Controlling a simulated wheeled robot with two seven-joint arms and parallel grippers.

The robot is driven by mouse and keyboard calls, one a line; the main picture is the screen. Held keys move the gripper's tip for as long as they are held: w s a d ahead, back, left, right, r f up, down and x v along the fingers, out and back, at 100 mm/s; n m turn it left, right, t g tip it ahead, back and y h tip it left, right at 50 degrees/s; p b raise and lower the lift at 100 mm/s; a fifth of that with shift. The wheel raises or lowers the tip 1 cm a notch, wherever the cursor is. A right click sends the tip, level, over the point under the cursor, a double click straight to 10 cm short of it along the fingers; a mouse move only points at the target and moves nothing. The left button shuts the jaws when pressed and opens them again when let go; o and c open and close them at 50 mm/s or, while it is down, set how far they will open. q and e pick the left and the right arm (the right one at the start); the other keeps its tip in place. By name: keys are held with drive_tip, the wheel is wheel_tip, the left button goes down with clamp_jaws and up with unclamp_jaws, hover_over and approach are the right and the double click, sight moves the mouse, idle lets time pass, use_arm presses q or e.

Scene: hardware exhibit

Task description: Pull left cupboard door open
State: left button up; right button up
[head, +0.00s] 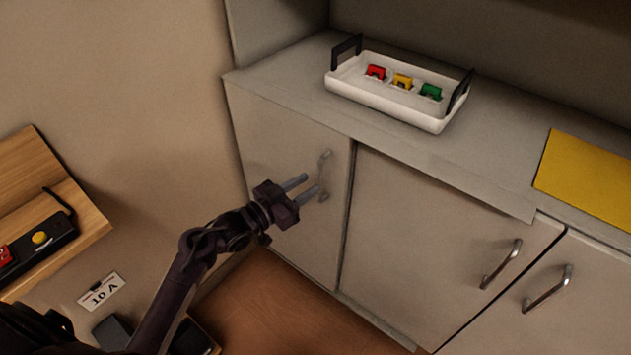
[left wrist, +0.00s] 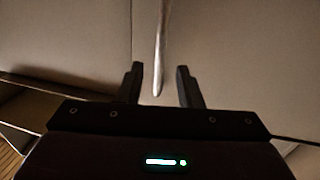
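The left cupboard door (head: 265,140) is a grey-beige panel under the counter, and it looks shut. Its upright metal handle (head: 324,174) is near the door's right edge. My left gripper (head: 306,187) is in front of this door, close to the handle. Its two fingers are apart, one above the other in the head view. In the left wrist view the handle (left wrist: 160,60) shows between and beyond the two open fingers (left wrist: 160,85). I cannot tell whether the fingers reach around it. My right gripper is not in view.
A white tray (head: 433,125) with black handles and red, yellow and green pieces stands on the counter (head: 290,70). A yellow sheet (head: 590,175) lies to its right. More cupboard doors with handles (head: 502,264) are to the right. A wooden shelf (head: 85,205) is at the left.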

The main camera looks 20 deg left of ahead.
use_arm(q)
drive_tip(key=shift+x, duration=1.65)
drive_tip(key=shift+c, duration=0.4)
clamp_jaws()
